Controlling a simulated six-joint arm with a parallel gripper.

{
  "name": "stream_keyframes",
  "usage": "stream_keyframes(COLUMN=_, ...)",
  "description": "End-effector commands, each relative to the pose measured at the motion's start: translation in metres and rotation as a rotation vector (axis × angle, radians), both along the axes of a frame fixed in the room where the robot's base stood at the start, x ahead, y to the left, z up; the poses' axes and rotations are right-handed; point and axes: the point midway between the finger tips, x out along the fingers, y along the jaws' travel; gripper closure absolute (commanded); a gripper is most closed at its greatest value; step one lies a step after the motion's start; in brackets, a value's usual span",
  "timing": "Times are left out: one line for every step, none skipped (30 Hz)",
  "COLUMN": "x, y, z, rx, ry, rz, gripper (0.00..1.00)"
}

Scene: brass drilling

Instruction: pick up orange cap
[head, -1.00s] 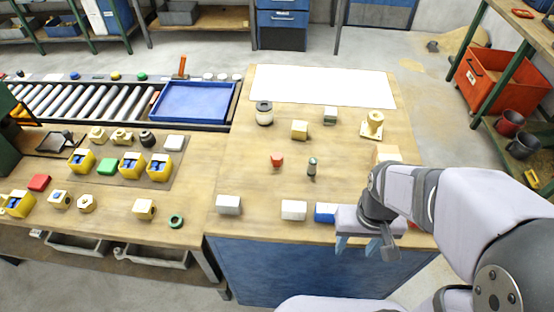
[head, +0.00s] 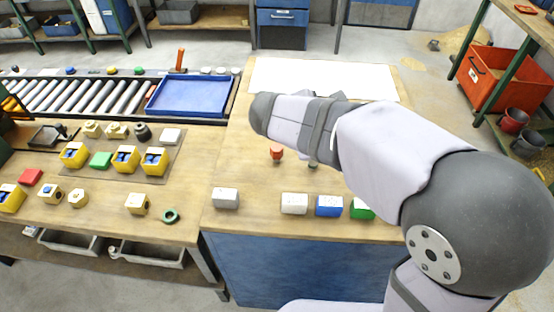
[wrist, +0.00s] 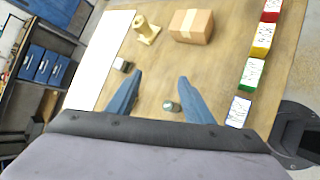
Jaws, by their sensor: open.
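The orange cap (head: 277,153) stands on the wooden bench in the head view, just below my arm. I do not see it in the wrist view. A small grey-green capped piece (head: 313,165) stands to its right, partly hidden by my arm; it also shows in the wrist view (wrist: 170,106), between and below the fingertips. My gripper (wrist: 160,75) is open, with its two blue fingers apart and nothing between their tips. In the head view my gripper is hidden behind my arm.
A blue tray (head: 190,96) lies at left.

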Motion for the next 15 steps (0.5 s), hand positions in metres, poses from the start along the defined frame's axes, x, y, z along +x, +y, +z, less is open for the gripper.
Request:
stream_keyframes(x=0.008, y=0.031, z=-0.016, rx=-0.113, ry=0.003, rz=0.122, gripper=0.53)
stream_keyframes(x=0.011, y=0.046, z=-0.022, rx=-0.183, ry=0.009, rz=0.181, gripper=0.53)
stream_keyframes(x=0.011, y=0.064, z=-0.034, rx=-0.270, ry=0.025, rz=0.251, gripper=0.53)
stream_keyframes(x=0.010, y=0.076, z=-0.043, rx=-0.332, ry=0.038, rz=0.296, gripper=0.53)
stream_keyframes(x=0.008, y=0.088, z=-0.053, rx=-0.390, ry=0.051, rz=0.337, gripper=0.53)
stream_keyframes(x=0.005, y=0.101, z=-0.064, rx=-0.460, ry=0.068, rz=0.384, gripper=0.53)
stream_keyframes(x=0.003, y=0.111, z=-0.071, rx=-0.505, ry=0.078, rz=0.416, gripper=0.53)
stream_keyframes(x=0.000, y=0.119, z=-0.077, rx=-0.548, ry=0.086, rz=0.443, gripper=0.53)
stream_keyframes(x=-0.003, y=0.129, z=-0.085, rx=-0.596, ry=0.095, rz=0.474, gripper=0.53)
stream_keyframes(x=-0.005, y=0.135, z=-0.089, rx=-0.630, ry=0.100, rz=0.493, gripper=0.53)
stream_keyframes(x=-0.007, y=0.140, z=-0.092, rx=-0.656, ry=0.104, rz=0.511, gripper=0.53)
stream_keyframes(x=-0.009, y=0.146, z=-0.096, rx=-0.687, ry=0.108, rz=0.529, gripper=0.53)
stream_keyframes(x=-0.010, y=0.149, z=-0.098, rx=-0.704, ry=0.110, rz=0.539, gripper=0.53)
stream_keyframes(x=-0.011, y=0.152, z=-0.099, rx=-0.719, ry=0.111, rz=0.547, gripper=0.53)
stream_keyframes(x=-0.012, y=0.155, z=-0.100, rx=-0.733, ry=0.113, rz=0.556, gripper=0.53)
